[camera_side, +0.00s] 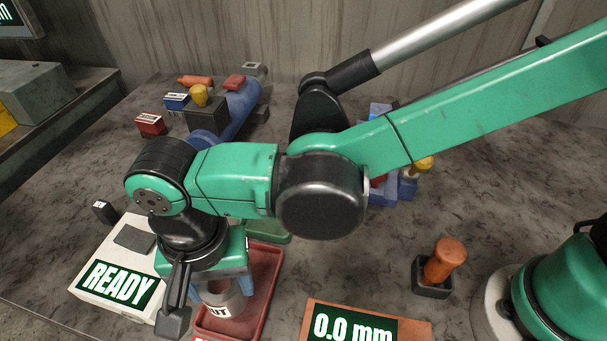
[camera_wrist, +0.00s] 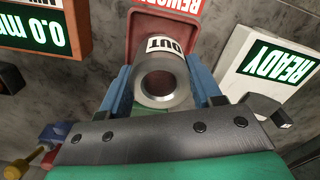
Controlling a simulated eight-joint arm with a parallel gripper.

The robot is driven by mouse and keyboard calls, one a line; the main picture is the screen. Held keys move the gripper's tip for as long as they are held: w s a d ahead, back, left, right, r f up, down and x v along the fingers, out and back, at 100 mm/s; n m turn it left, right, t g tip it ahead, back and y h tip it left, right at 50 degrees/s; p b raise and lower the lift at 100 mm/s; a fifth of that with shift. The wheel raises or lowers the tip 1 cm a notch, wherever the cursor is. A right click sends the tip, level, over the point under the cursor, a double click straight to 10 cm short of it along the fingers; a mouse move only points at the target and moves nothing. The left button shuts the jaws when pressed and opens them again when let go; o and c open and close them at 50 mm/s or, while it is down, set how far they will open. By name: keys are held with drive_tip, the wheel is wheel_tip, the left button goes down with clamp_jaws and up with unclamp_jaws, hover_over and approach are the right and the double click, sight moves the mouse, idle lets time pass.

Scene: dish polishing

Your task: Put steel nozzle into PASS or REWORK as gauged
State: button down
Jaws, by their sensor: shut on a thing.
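My gripper (camera_side: 212,283) is shut on the steel nozzle (camera_side: 228,300), with its blue fingers on either side of it. In the wrist view my gripper (camera_wrist: 162,80) holds the nozzle (camera_wrist: 171,99) with its round open end facing the camera. A white label on the nozzle reads OUT. The nozzle is over or in the red REWORK tray (camera_side: 266,271); I cannot tell whether it touches the floor. The tray also shows in the wrist view (camera_wrist: 136,32). A green tray (camera_side: 272,236) is mostly hidden behind my arm, and its label is not visible.
A white box (camera_side: 92,300) with a READY display stands left of the red tray. An orange box (camera_side: 415,326) showing 0.0 mm stands right. An orange-handled tool (camera_side: 444,259) sits in a black holder. A blue cylinder (camera_side: 238,108) and several small blocks lie behind.

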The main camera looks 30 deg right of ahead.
sight(228, 300)
drive_tip(key=shift+f, duration=2.05)
drive_tip(key=shift+f, duration=0.15)
drive_tip(key=shift+c, duration=0.8)
unclamp_jaws()
